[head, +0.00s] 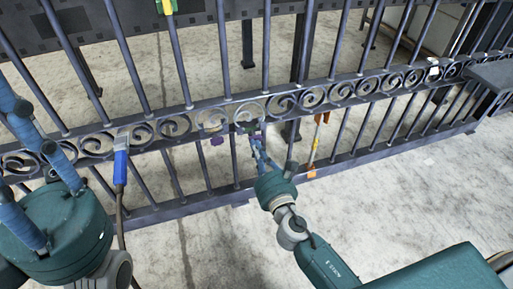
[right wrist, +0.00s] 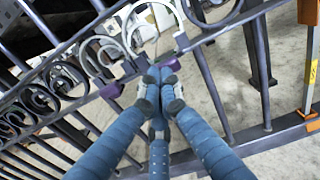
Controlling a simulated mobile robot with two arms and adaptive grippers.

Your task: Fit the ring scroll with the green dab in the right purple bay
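My right gripper (head: 257,148) reaches up to the lower rail of the scroll band, beside a purple mark (head: 257,134). In the right wrist view its fingertips (right wrist: 158,82) meet just below a purple mark (right wrist: 182,42); whether anything is between them is hidden. A pale curved scroll (head: 250,110) shows in the band just above the fingers, and as a pale arc in the right wrist view (right wrist: 152,14). A second purple mark (head: 217,140) sits to the left, under another pale scroll (head: 211,117). I cannot make out the green dab clearly. My left gripper (head: 28,150) is open, its fingers spread.
The dark gate (head: 170,120) spans the view with upright bars and a row of scrolls. Pale floor lies in front.

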